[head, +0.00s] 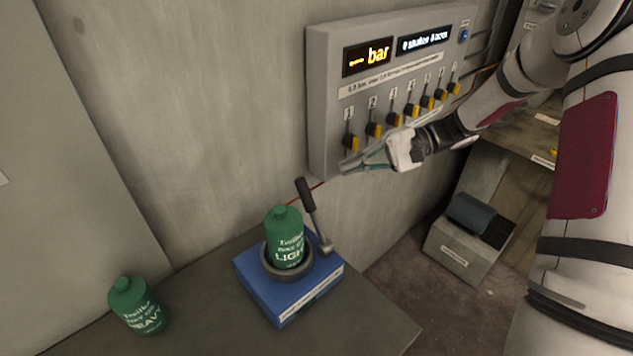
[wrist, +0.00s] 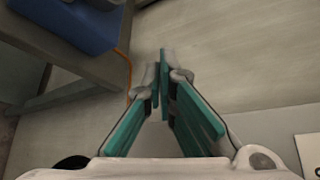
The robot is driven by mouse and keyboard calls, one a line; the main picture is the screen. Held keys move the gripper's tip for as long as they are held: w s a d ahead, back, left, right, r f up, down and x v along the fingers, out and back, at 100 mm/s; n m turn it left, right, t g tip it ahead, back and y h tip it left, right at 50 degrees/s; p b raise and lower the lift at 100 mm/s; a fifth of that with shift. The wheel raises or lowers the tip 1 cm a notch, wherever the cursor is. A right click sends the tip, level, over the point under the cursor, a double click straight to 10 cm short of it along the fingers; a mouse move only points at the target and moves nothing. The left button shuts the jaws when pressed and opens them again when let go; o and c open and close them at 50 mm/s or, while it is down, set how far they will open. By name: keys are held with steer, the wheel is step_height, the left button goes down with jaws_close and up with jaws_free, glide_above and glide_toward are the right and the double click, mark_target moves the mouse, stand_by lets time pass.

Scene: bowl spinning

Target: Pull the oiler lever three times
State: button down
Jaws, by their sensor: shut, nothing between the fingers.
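The oiler is a blue box (head: 290,297) on the table, with a dark ring on top holding a green bottle (head: 286,240) labelled LIGHT. Its lever (head: 312,212) rises beside the bottle on the right, with a black handle tilted up and to the left. My gripper (head: 347,166) is shut and empty. It is in front of the wall panel's lower edge, up and to the right of the lever, apart from it. In the wrist view my gripper's fingertips (wrist: 165,60) are together, with the blue box (wrist: 75,25) at the upper left. The lever is not clearly visible there.
A second green bottle (head: 138,306), labelled HEAVY, stands on the table (head: 215,325) at the left. The wall panel (head: 325,80) carries displays and a row of yellow-tipped switches (head: 372,130) close to my gripper. A grey pedal box (head: 465,240) is on the floor at right.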

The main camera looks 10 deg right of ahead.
mark_target(314, 217)
steer(key=w+p+x, duration=0.1)
steer(key=p+x, duration=0.1)
steer(key=x, duration=0.8)
steer(key=s, duration=0.1)
steer(key=s+r, duration=0.1)
steer(key=s, duration=0.1)
steer(key=s+d+r+p, duration=0.1)
steer(key=shift+s, duration=0.3)
steer(key=shift+s, duration=0.1)
steer(key=shift+s+d+r+p, duration=0.15)
steer(key=shift+r+p, duration=0.05)
steer(key=shift+p, duration=0.15)
